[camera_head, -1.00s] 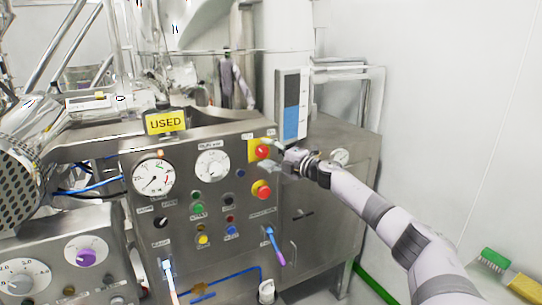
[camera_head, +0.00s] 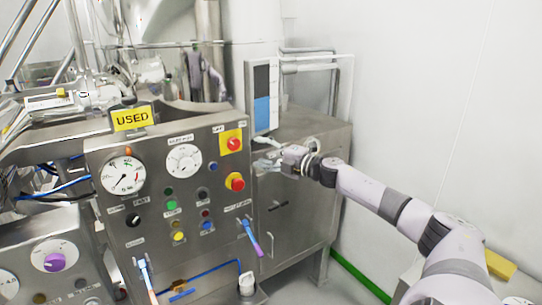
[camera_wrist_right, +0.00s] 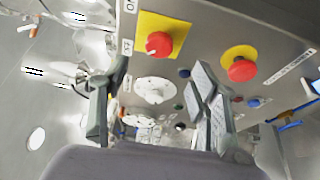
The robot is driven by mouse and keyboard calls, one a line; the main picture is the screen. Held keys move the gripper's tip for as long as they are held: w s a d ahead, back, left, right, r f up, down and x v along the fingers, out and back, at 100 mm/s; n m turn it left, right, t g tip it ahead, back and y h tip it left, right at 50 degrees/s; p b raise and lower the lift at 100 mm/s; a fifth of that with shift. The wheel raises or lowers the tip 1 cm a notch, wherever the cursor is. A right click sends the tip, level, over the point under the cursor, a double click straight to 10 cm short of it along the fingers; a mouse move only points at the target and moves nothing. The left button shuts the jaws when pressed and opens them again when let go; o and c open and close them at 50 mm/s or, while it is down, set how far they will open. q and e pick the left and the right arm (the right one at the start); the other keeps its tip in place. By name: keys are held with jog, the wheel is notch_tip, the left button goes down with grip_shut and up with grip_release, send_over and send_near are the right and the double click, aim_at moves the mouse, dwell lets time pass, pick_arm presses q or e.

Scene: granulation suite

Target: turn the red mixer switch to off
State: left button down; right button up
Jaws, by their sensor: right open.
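The red mixer switch (camera_head: 234,144) is a round red knob on a square yellow plate, at the upper right of the steel control panel (camera_head: 150,215). It shows clearly in the right wrist view (camera_wrist_right: 168,41), with a small pale mark on its left side; I cannot tell which setting it points to. My right gripper (camera_head: 265,160) is just right of the panel's edge, slightly below the switch and apart from it. Its two fingers are spread and empty in the right wrist view (camera_wrist_right: 160,110), with the switch above the gap between them. My left gripper is out of view.
A red button on a yellow round base (camera_head: 235,182) sits below the switch. A blue and grey display (camera_head: 262,98) stands above my right gripper.

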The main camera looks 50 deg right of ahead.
jog(key=shift+s+d, duration=0.2)
jog(key=shift+s, duration=1.2)
